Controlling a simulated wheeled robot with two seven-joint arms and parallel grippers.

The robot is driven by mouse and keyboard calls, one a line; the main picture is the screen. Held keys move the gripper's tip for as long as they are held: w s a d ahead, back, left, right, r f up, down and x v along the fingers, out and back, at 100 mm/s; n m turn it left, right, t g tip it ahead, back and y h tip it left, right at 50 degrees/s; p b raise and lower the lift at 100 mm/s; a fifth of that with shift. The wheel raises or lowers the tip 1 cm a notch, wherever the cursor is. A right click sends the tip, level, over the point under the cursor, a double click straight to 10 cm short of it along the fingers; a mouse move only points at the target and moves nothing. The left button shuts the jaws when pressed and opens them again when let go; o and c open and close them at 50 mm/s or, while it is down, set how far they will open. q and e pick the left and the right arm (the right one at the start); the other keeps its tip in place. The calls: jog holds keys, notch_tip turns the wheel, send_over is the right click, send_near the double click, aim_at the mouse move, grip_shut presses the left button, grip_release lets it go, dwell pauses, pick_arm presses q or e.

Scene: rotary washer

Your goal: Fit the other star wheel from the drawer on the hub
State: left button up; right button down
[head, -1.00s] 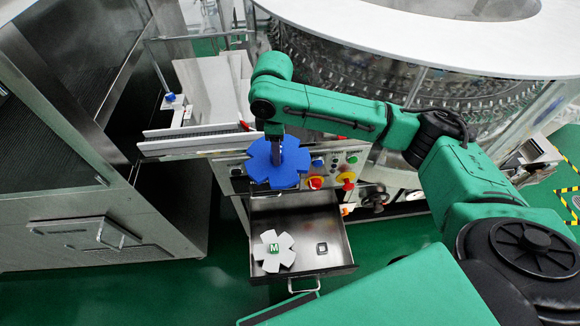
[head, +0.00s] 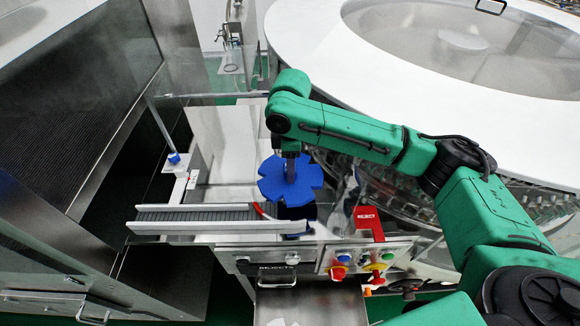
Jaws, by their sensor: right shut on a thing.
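My right gripper (head: 290,172) is shut on the blue star wheel (head: 272,186) and holds it roughly level, over the machine's top by the right end of the conveyor. A dark blue shape (head: 297,213) shows just under the wheel's front edge; I cannot tell whether it is the hub or touches the wheel. The open drawer (head: 335,305) is below, cut by the bottom edge. Only the tip of the grey star wheel (head: 283,322) in it shows. My left gripper is out of view.
The conveyor (head: 195,215) with white rails runs left of the wheel.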

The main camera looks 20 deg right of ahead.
jog(key=f+b, duration=0.1)
jog(key=w+f+b, duration=0.1)
jog(key=f+b, duration=0.1)
jog(key=shift+f, duration=0.25)
jog(key=shift+s+f, duration=0.1)
jog(key=shift+f, duration=0.1)
jog(key=shift+s+f, duration=0.1)
jog(key=shift+f, duration=0.7)
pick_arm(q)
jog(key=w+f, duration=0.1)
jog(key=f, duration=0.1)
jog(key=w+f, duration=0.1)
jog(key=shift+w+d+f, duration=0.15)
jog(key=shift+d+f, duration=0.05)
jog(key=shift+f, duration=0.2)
pick_arm(e)
jog(key=shift+f, duration=0.8)
